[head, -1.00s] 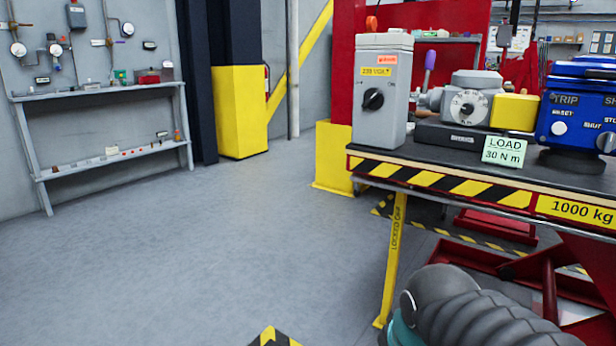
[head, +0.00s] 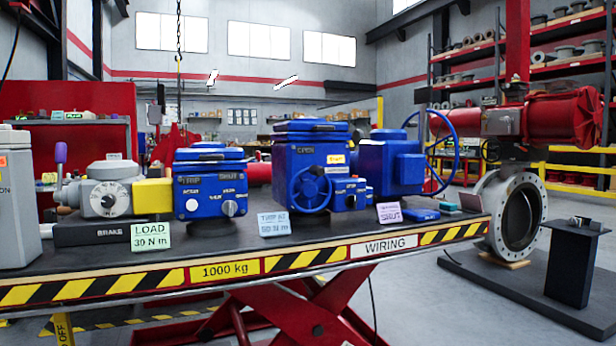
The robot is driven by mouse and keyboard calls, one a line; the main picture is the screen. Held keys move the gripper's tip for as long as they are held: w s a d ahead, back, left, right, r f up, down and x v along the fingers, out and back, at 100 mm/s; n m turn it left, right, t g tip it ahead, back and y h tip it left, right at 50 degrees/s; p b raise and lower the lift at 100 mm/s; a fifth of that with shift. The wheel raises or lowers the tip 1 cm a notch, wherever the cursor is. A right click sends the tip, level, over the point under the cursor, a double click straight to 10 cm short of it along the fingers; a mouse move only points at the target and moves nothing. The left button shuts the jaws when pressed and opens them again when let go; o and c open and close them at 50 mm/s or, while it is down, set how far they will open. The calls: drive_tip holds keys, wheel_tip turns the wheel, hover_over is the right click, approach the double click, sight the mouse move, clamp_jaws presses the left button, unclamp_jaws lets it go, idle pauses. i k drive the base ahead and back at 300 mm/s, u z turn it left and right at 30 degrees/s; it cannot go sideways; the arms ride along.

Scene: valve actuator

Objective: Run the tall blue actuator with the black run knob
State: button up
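The tall blue actuator (head: 297,158) stands upright near the middle of the bench. A blue handwheel (head: 310,188) is on its front, with lettering that seems to read OPEN above it. A small blue control box (head: 350,193) is at its right side, with small light and dark details. I cannot tell which of them is a black run knob. A card (head: 273,224) in front seems to read TRIP AT 60 N m. My gripper is not in view.
The bench (head: 120,284) has a striped front edge. Left of the actuator stand a shorter blue unit (head: 210,183) with TRIP and SHUT lettering, a grey dial unit (head: 104,192) and a grey box (head: 18,205). Another blue unit (head: 392,165) and a flanged valve (head: 512,215) are to the right.

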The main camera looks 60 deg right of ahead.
sight(352, 201)
drive_tip(key=z, duration=1.8)
drive_tip(key=k, duration=1)
drive_tip(key=z, duration=0.95)
drive_tip(key=i, duration=0.85)
drive_tip(key=u, duration=0.55)
drive_tip(key=i, duration=0.65)
drive_tip(key=u, duration=0.5)
